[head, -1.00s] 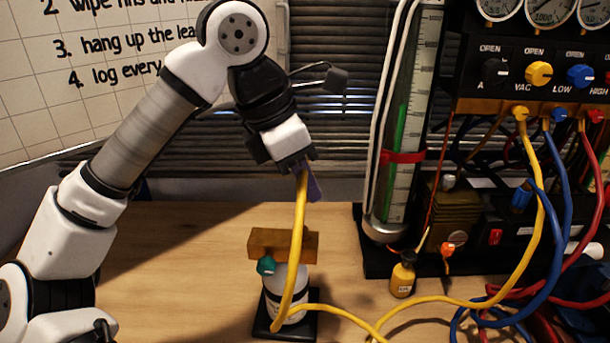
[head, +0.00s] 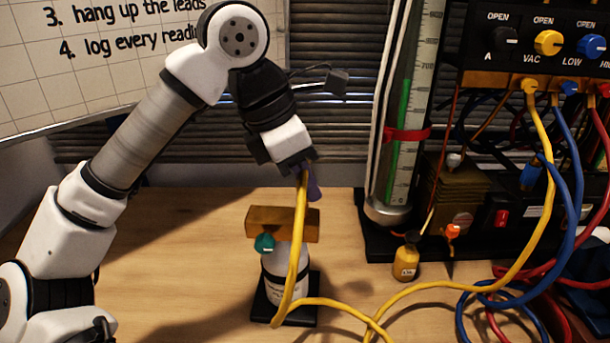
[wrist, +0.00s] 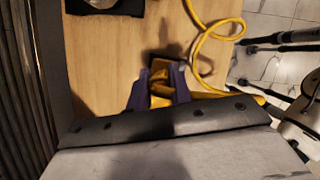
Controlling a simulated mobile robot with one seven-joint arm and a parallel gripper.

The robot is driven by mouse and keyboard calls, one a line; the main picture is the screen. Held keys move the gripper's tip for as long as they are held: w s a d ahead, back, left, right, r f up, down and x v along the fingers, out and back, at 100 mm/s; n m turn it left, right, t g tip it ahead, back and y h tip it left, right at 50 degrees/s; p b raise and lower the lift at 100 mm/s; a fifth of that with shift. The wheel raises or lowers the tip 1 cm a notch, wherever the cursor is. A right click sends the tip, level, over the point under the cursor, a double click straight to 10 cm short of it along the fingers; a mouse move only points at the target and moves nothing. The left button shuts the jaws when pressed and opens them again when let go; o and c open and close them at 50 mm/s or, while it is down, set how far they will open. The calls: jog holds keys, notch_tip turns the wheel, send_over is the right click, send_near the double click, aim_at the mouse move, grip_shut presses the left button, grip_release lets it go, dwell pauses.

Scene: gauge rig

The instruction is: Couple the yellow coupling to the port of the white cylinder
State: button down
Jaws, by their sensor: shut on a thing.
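The white cylinder (head: 287,268) stands upright on a black plate (head: 304,313) on the bench, with a brass block (head: 283,225) and a teal knob (head: 264,243) at its top. My gripper (head: 309,180) is above and slightly right of the block, apart from it. Its purple fingers also show in the wrist view (wrist: 160,87), shut on the yellow coupling (wrist: 160,90). The yellow hose (head: 296,255) hangs from the grip and passes in front of the block and cylinder. I cannot make out the port.
A graduated column (head: 400,130) on a black base stands to the right, beside a small yellow bottle (head: 406,258). The gauge panel (head: 540,55) carries yellow, blue and red hoses that coil over the right of the bench.

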jog(key=shift+f, duration=0.1)
dwell(0.8)
jog(key=shift+f+b, duration=1.1)
jog(key=shift+f, duration=0.2)
dwell(0.4)
jog(key=c, duration=0.9)
grip_release()
jog(key=shift+o, duration=0.2)
jog(key=shift+r, duration=0.1)
jog(key=v, duration=1.3)
jog(key=shift+a+r+p, duration=0.15)
jog(key=shift+r+p, duration=0.15)
